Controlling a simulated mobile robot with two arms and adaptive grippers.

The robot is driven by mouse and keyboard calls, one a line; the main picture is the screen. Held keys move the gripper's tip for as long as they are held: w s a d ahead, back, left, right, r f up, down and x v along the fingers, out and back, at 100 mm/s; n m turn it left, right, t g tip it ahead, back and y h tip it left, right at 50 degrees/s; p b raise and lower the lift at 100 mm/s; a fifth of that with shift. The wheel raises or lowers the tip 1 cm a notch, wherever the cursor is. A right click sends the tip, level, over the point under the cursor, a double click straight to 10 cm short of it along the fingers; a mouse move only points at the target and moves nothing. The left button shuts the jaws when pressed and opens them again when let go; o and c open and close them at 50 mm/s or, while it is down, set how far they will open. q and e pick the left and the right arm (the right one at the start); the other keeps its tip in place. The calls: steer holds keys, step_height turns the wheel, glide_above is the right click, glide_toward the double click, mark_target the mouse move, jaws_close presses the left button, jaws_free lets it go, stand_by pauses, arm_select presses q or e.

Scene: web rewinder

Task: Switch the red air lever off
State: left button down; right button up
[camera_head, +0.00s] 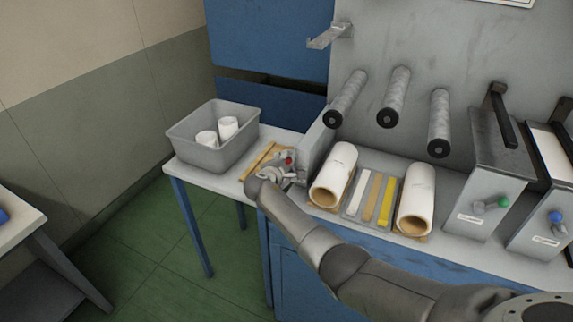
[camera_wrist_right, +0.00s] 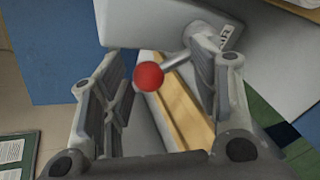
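The red air lever has a red ball knob (camera_wrist_right: 149,77) on a short metal rod, which runs to a grey box (camera_wrist_right: 170,22) in the right wrist view. My right gripper (camera_wrist_right: 160,95) is open in the wrist view, with a finger on each side of the knob. The knob sits nearer the left finger, and whether they touch is unclear. The rod passes close to the right finger. My left gripper is in neither view.
A grey bin (camera_head: 213,150) with two white rolls stands on the side table. Two large white rolls (camera_head: 333,176) and a tray of coloured strips (camera_head: 371,198) lie right of my gripper. Boxes with green (camera_head: 503,201) and blue knobs (camera_head: 556,216) stand further right.

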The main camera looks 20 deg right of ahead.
steer(key=shift+a+r, duration=0.1)
steer(key=shift+r, duration=0.05)
steer(key=shift+a+r, duration=0.1)
steer(key=shift+a, duration=0.15)
steer(key=shift+s+a+r, duration=0.2)
steer(key=shift+s+a, duration=0.15)
steer(key=shift+a, duration=0.1)
steer(key=v, duration=1)
steer(key=shift+s, duration=0.3)
